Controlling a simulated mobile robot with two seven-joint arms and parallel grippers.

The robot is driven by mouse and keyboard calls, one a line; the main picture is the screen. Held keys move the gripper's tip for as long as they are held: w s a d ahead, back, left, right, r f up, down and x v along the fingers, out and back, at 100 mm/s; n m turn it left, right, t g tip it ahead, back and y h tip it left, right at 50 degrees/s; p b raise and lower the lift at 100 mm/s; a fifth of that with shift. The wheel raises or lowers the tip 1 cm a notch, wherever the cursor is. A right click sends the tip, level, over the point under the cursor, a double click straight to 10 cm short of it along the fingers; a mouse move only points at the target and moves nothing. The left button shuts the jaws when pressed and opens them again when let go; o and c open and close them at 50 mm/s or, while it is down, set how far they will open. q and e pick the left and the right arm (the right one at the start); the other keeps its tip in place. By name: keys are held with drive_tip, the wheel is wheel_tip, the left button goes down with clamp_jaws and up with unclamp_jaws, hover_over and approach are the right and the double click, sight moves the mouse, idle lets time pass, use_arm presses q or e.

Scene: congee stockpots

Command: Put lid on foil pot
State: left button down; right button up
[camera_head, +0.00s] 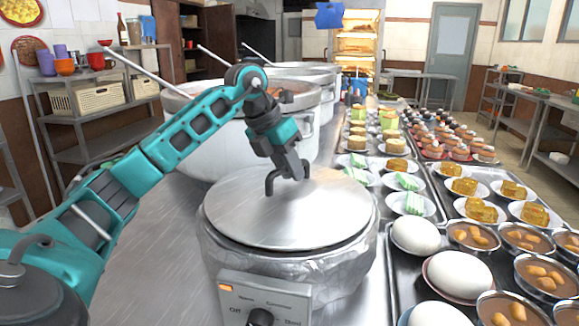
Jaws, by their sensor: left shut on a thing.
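The foil pot (345,266) stands on the steel counter at the front centre, with a control panel and dial on its front. The round grey metal lid (250,215) lies level over the pot's top and covers its opening. I cannot tell whether its edge is fully seated on the rim. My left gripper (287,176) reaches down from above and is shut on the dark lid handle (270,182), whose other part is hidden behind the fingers. My right gripper is not in view.
Large stockpots (230,140) with ladle handles stand behind the foil pot. Trays (382,240) of plated cakes, eggs and bowls fill the counter on the right, close to the pot. A shelf rack (95,155) stands at the left. Bare counter shows left of the pot.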

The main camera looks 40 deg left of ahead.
use_arm(q)
drive_tip(key=shift+f, duration=0.25)
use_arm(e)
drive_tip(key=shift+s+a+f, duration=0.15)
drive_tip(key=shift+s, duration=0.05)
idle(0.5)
use_arm(q)
drive_tip(key=c, duration=0.9)
unclamp_jaws()
drive_tip(key=shift+f, duration=0.1)
drive_tip(key=p+v, duration=0.2)
drive_tip(key=v, duration=1.1)
drive_tip(key=shift+s+p, duration=0.1)
drive_tip(key=shift+p, duration=0.2)
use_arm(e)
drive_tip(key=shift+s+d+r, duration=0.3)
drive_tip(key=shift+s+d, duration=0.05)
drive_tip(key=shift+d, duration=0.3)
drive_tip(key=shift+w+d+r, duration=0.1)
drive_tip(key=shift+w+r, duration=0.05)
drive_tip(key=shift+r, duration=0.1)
